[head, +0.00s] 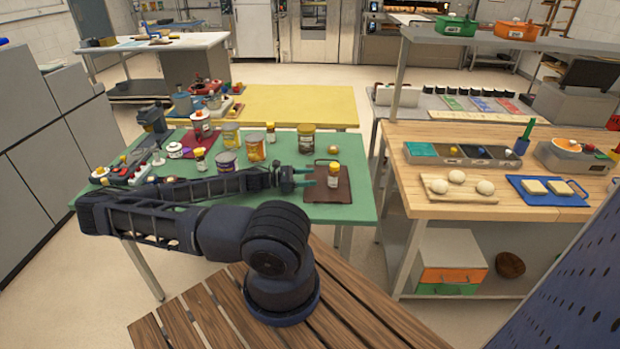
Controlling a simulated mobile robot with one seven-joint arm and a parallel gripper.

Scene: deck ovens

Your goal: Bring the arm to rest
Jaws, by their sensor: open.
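My arm reaches out from its base on the slatted wooden deck, bends back at the left and stretches over the green table (352,207). My gripper (306,178) is open, its two greenish fingers pointing right.
Several tins and jars stand behind my forearm, among them a tall jar (306,138) and a tin (255,147). A control box (125,172) lies at the left. A wooden counter (420,205) with dough balls (456,177) stands at the right. The green table's right front corner is clear.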

